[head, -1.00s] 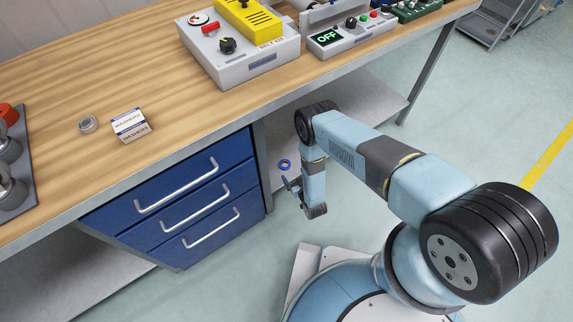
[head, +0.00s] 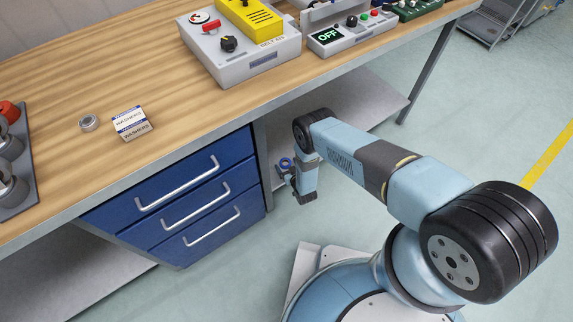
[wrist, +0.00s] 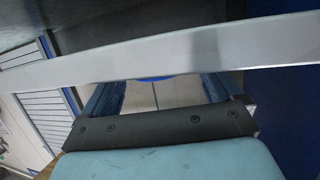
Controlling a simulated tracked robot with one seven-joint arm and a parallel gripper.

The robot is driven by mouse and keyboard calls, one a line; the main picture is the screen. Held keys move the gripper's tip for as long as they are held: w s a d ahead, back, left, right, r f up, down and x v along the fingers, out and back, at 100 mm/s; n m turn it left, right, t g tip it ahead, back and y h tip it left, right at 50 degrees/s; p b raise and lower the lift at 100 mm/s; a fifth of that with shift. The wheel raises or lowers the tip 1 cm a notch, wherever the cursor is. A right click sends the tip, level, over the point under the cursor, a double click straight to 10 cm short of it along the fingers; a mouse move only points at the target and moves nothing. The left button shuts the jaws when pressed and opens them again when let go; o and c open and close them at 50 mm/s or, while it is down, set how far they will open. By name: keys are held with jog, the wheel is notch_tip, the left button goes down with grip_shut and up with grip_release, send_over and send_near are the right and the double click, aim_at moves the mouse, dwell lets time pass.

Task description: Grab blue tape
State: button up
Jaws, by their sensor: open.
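The blue tape (head: 285,163) is a small blue ring on the grey lower shelf under the workbench, just right of the blue drawers. In the wrist view only a thin blue arc of the tape (wrist: 155,78) shows, between the fingers. My gripper (head: 287,174) is open and empty, with its fingers close to the near side of the tape in the head view. In the wrist view my gripper (wrist: 160,88) has its two fingers apart, their tips hidden behind a grey metal bar. I cannot tell whether the fingers touch the tape.
The workbench top (head: 190,90) overhangs the shelf, its edge close above my gripper. The blue drawer unit (head: 190,205) stands to the left. The lower shelf (head: 365,108) is bare towards the right. A grey metal bar (wrist: 190,48) crosses the wrist view close to the camera.

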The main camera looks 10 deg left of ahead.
jog(key=c, duration=1.1)
jog(key=shift+r, duration=0.1)
